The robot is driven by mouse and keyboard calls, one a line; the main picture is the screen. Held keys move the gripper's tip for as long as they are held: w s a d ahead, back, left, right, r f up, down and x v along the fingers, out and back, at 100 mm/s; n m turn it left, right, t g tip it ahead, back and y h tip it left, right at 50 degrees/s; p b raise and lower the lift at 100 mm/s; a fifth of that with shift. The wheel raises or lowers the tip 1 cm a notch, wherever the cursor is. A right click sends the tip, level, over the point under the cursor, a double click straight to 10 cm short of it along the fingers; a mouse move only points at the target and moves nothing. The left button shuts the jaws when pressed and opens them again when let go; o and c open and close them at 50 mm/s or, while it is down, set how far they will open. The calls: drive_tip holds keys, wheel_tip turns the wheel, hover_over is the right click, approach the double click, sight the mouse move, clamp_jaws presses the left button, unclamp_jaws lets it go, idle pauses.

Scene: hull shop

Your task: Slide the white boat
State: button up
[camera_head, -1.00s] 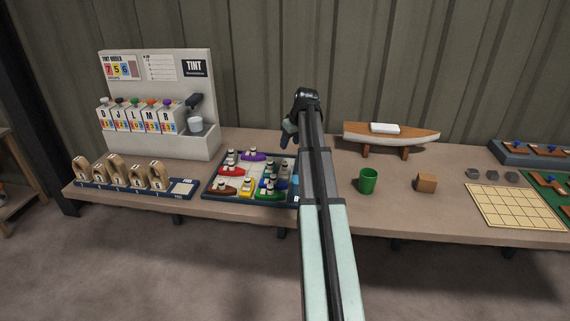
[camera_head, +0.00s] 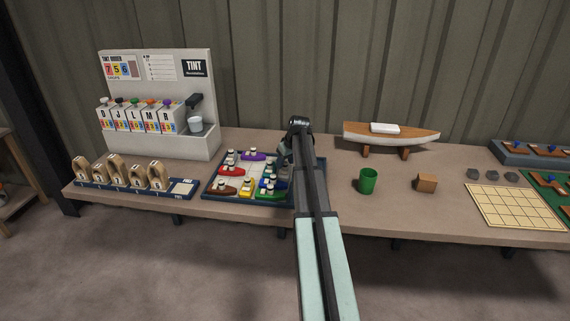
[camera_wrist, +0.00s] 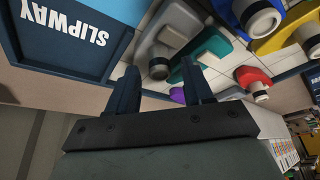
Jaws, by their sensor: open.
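The white boat (camera_wrist: 173,38) lies in the puzzle tray, beside a teal boat (camera_wrist: 212,44), in the wrist view. In the head view my arm and gripper cover most of that side of the tray (camera_head: 208,188), and I cannot make out the white boat clearly. My gripper (camera_wrist: 159,68) is open, with its two fingers apart, over the tray's right side; it also shows in the head view (camera_head: 284,158). Whether the fingers touch the boat I cannot tell.
Red, purple, yellow, green and blue boats crowd the tray. A blue panel marked SLIPWAY (camera_wrist: 62,35) is close to my fingers. A green cup (camera_head: 368,181), a wooden block (camera_head: 426,183) and a model boat on a stand (camera_head: 391,138) are right of my arm.

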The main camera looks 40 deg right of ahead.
drive_tip(key=shift+x, duration=0.8)
drive_tip(key=shift+r, duration=0.1)
clamp_jaws()
